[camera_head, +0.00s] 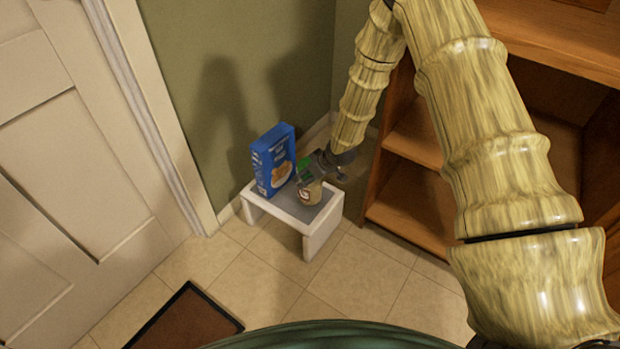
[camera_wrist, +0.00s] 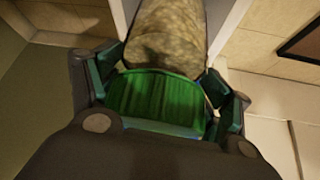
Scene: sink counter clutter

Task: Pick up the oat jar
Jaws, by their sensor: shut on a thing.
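The oat jar (camera_head: 311,193) is a small beige jar with a label, on the right part of a small white stool's grey top (camera_head: 292,209). My gripper (camera_head: 308,176) is over the jar from above and shut on its upper part. In the wrist view, the jar's green lid (camera_wrist: 155,100) sits between my gripper's fingers (camera_wrist: 165,95), with its mottled beige body (camera_wrist: 165,35) beyond. I cannot tell whether the jar's base touches the stool.
A blue box (camera_head: 273,160) stands on the stool just left of the jar. A wooden shelf unit (camera_head: 410,205) is to the right, and a green wall (camera_head: 215,90) is behind. A brown mat (camera_head: 185,320) lies on the tiled floor, with clear floor in front of the stool.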

